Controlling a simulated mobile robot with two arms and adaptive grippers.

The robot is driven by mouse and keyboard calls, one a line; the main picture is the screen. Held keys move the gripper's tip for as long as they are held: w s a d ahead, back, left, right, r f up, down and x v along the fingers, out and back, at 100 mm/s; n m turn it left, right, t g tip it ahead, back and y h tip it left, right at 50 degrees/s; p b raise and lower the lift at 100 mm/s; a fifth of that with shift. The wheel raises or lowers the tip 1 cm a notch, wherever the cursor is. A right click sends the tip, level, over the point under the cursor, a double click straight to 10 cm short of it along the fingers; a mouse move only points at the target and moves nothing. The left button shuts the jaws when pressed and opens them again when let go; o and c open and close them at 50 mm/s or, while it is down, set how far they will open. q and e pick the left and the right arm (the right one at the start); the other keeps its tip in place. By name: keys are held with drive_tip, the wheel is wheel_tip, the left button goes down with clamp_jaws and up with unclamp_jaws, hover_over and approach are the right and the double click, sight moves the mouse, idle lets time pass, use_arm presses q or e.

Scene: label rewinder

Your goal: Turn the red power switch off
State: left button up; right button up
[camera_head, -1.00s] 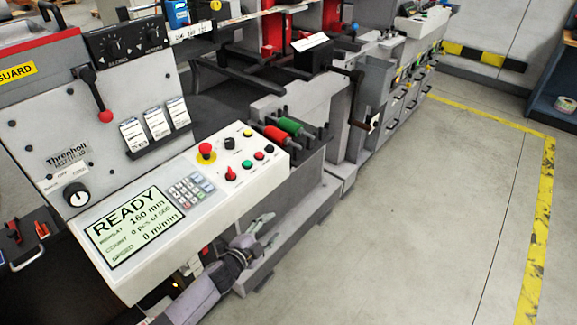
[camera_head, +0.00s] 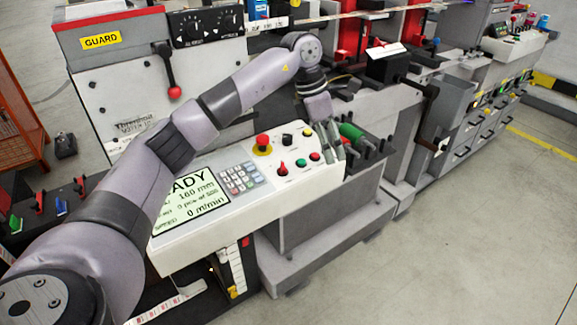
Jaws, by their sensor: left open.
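The control panel (camera_head: 240,217) is a pale sloped console with a screen, keypad and buttons. A red selector knob (camera_head: 282,168) stands on it, below a red mushroom button (camera_head: 263,143) on a yellow ring. A small red part (camera_head: 245,241) also shows under the panel's front edge. I cannot tell from labels which red control is the power switch. My left gripper (camera_head: 332,143) points down at the panel's right end, right of the knob and apart from it. It is open and empty. My right gripper is out of view.
A green roller (camera_head: 350,132) lies in a dark rack just right of my left gripper. A red-knobbed lever (camera_head: 174,91) hangs on the machine's upright face. Several red, green and blue switches stand at the left. The floor at the right is clear.

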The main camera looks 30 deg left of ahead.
use_arm(q)
drive_tip(key=s+a+r+y, duration=0.3)
drive_tip(key=a+r+y, duration=0.3)
drive_tip(key=a, duration=0.5)
drive_tip(key=h+b, duration=0.1)
approach(283, 165)
drive_tip(key=shift+n, duration=0.4)
drive_tip(key=f, duration=0.3)
drive_tip(key=f+p, duration=0.1)
drive_tip(key=f, duration=0.1)
drive_tip(key=w+f, duration=0.1)
drive_tip(key=f, duration=0.2)
drive_tip(key=shift+a+f, duration=0.35)
drive_tip(key=shift+a, duration=0.05)
drive_tip(key=c, duration=0.4)
clamp_jaws()
